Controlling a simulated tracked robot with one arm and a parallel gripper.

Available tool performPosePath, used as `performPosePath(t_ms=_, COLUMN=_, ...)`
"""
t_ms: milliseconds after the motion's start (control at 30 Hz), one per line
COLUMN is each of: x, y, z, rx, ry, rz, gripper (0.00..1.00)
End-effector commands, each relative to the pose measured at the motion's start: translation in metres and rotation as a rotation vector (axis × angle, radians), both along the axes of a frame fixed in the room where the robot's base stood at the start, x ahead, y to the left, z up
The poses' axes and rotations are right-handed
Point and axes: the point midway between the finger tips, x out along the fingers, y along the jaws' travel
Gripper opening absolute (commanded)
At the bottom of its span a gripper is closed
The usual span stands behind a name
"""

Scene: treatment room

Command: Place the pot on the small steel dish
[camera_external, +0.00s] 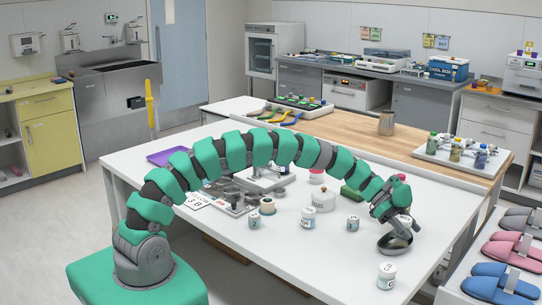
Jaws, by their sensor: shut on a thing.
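The small steel dish (391,245) is a shallow, shiny round bowl on the white table at the right, below the end of my arm. My gripper (402,223) points down right over the dish and is shut on a small pot. The pot is mostly hidden by the fingers and is too small to make out clearly. I cannot tell whether the pot touches the dish or hangs just above it.
Nearby stand a small labelled jar (386,276) in front, another jar (352,223), a jar (308,217) and a larger white lidded jar (324,201). Slippers (501,281) lie on the right.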

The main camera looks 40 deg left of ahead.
Motion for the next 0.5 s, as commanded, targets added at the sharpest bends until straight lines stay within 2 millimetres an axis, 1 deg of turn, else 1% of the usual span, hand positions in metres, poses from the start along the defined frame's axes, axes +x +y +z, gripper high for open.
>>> performPosePath(t_ms=33, x=0.0008, y=0.001, z=-0.0087, rx=0.0, ry=0.001, rz=0.002, gripper=0.19)
performPosePath(t_ms=100, x=0.0007, y=0.0009, z=-0.0133, rx=0.0, ry=0.0, rz=0.002, gripper=0.19)
performPosePath(t_ms=500, x=0.0001, y=0.0001, z=-0.0153, rx=-0.001, ry=-0.001, rz=0.0, gripper=0.19)
